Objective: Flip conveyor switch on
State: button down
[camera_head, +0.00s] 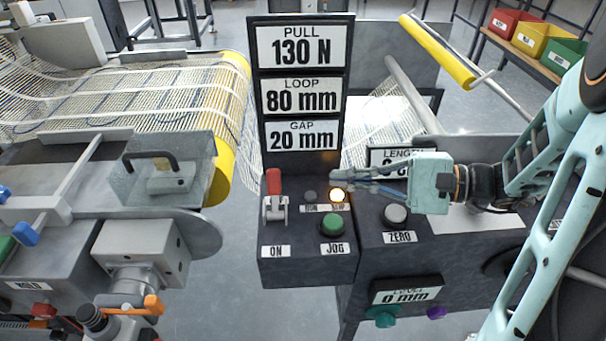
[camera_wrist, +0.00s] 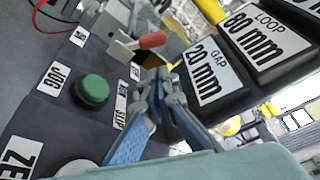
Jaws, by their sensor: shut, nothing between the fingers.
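The conveyor switch (camera_head: 274,184) has a red handle on a metal bracket, left on the dark control panel. Its handle points up, away from the ON label (camera_head: 275,251) below it. In the wrist view its red handle (camera_wrist: 152,40) shows beyond my fingertips. My gripper (camera_head: 335,181) comes in from the right, shut and empty, to the right of the switch and apart from it. Its closed fingers (camera_wrist: 162,84) point toward the switch in the wrist view.
A green JOG button (camera_head: 333,225) and a grey ZERO button (camera_head: 396,215) sit below my gripper. A dark unlit lamp (camera_head: 310,196) lies between switch and fingers. The tall sign (camera_head: 300,89) stands behind. A clear guard (camera_head: 162,172) is left of the panel.

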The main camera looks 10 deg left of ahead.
aim_at(274, 191)
jog(key=a, duration=0.3)
jog(key=a+f, duration=0.1)
jog(key=a, duration=0.5)
jog(key=shift+w+a+f+b, duration=0.25)
jog(key=shift+a+f+b, duration=0.05)
jog(key=shift+a+b, duration=0.1)
jog(key=shift+b, duration=0.55)
